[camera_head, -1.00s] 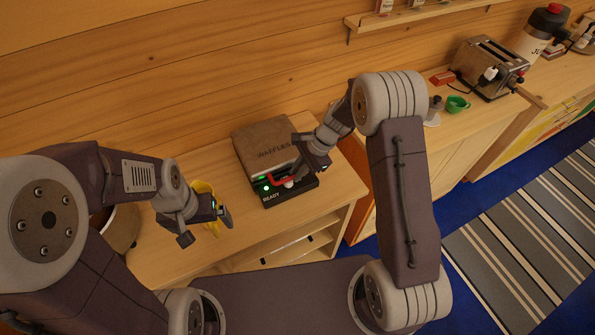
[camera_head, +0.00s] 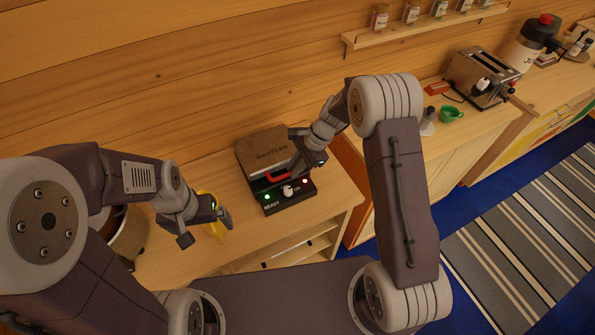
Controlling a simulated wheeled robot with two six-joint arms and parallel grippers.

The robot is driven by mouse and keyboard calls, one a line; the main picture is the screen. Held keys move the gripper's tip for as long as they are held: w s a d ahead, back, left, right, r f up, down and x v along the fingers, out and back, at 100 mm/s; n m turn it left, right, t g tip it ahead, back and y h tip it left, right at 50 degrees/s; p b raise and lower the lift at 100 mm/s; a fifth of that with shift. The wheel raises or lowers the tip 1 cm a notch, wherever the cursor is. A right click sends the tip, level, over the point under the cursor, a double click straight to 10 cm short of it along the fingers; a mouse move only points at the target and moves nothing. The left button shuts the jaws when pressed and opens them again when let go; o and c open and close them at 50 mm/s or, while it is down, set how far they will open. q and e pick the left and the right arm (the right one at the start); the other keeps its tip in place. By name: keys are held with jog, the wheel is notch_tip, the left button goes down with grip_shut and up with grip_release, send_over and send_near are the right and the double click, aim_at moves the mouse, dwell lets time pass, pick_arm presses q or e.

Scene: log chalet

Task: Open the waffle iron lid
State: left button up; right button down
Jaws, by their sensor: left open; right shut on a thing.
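The waffle iron has a brown-grey lid marked WAFFLES (camera_head: 263,149) and a red front handle (camera_head: 270,177). Its black base (camera_head: 272,205) shows READY, a green light, a red light and a pale knob. The lid's front edge looks raised off the base, with the lid tilted partly up. My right gripper (camera_head: 298,168) is at the right end of the handle and is shut on it; the fingers partly hide the contact. My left gripper (camera_head: 208,223) is open, well left of the iron, in front of a yellow object (camera_head: 214,229).
The iron stands on a light wooden counter (camera_head: 330,208) against the log wall. A pot (camera_head: 130,235) is partly hidden by my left arm. A green cup (camera_head: 451,114) and a toaster (camera_head: 482,78) stand at the right. A jar shelf (camera_head: 425,27) hangs above.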

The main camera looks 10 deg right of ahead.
jog(key=w+a+r+p, duration=0.2)
jog(key=w+r+p, duration=0.3)
jog(key=r, duration=0.4)
jog(key=shift+w+p, duration=0.25)
jog(key=shift+p, duration=0.5)
jog(key=c, duration=1.6)
grip_release()
jog(key=shift+o, duration=0.7)
jog(key=shift+w+a+f, duration=0.2)
jog(key=shift+w+f, duration=0.05)
jog(key=shift+w, duration=0.25)
jog(key=shift+s, duration=0.1)
jog(key=shift+s+d+r, duration=0.1)
jog(key=shift+s+r, duration=0.05)
